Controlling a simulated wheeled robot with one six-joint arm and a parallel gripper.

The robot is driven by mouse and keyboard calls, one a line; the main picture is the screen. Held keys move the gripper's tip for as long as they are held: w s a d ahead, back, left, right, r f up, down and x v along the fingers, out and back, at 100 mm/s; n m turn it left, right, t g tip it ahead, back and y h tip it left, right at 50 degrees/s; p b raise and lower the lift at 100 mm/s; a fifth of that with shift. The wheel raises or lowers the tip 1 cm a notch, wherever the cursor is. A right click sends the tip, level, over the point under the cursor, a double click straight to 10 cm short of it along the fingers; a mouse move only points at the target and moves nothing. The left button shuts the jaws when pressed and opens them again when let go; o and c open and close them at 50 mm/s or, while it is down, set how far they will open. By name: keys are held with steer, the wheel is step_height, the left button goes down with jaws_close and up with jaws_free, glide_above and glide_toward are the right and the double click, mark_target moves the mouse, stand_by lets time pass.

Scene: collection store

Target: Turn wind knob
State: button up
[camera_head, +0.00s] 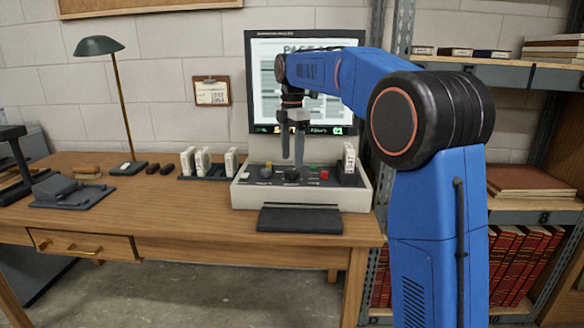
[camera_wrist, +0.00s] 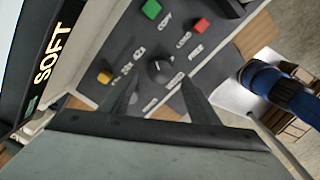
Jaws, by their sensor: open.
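A black round knob (camera_head: 291,174) sits on the dark sloping panel of a beige microfilm reader (camera_head: 240,196). In the wrist view the knob (camera_wrist: 161,68) carries a small white mark, and the labels around it are too blurred to read surely. My gripper (camera_head: 292,162) points down over the panel, its two fingers apart and empty. In the wrist view my gripper (camera_wrist: 158,86) has one fingertip on each side of the knob's near edge. I cannot tell whether either finger touches the knob.
Orange (camera_wrist: 104,77), green (camera_wrist: 151,9) and red (camera_wrist: 201,25) buttons surround the knob. The reader's lit screen (camera_head: 266,85) stands behind. White film boxes (camera_head: 203,162) stand at the left, another (camera_head: 349,158) on the reader's right. A green lamp (camera_head: 99,46) stands further left.

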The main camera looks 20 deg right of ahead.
mark_target(292, 171)
steer(key=shift+f, duration=2.3)
steer(key=c, duration=1.1)
